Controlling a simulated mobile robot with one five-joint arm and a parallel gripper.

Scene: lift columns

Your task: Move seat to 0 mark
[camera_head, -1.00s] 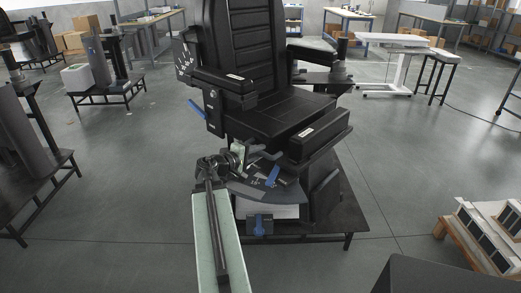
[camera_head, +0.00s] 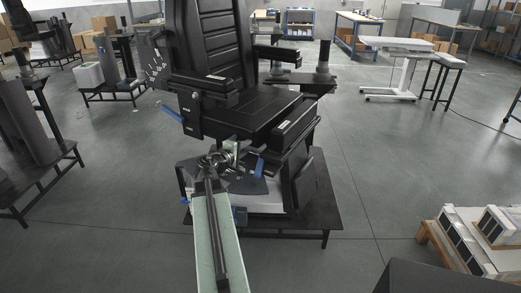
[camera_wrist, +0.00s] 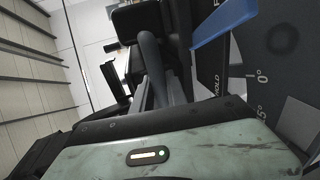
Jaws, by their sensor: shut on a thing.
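The black seat (camera_head: 255,108) with a tall backrest and armrests stands on a dark low platform (camera_head: 290,222). My gripper (camera_head: 228,156) is at the near edge below the seat cushion, shut on what looks like a grey handle, which shows in the wrist view (camera_wrist: 152,68). The fingertips are too small or hidden to see clearly.
Low black stands with columns are at the left (camera_head: 38,140). A wooden pallet with white and black panels (camera_head: 470,240) is at the lower right. A white table (camera_head: 397,44) stands farther back. The grey floor between them is clear.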

